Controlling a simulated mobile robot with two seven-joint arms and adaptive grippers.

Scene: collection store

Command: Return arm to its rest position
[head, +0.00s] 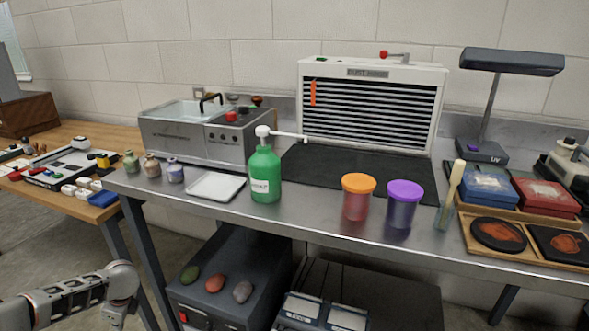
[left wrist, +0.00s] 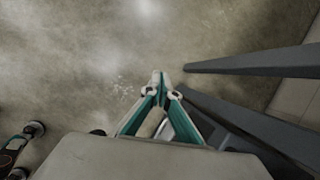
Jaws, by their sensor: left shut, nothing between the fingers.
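My left gripper (left wrist: 159,82) shows in the left wrist view with its green-edged fingers together and nothing between them. It points over the bare floor (left wrist: 90,65), beside dark table legs (left wrist: 260,62). In the head view part of my left arm (head: 75,297) comes in at the lower left, below and in front of the steel bench (head: 320,222). The left fingers cannot be made out in the head view. My right gripper is in neither view.
A green pump bottle (head: 265,175), an orange-lidded jar (head: 358,198), a purple-lidded jar (head: 402,205) and a white tray (head: 215,186) stand along the bench front. A wooden table (head: 60,135) is at left. A dark cabinet (head: 235,265) with several stones stands below.

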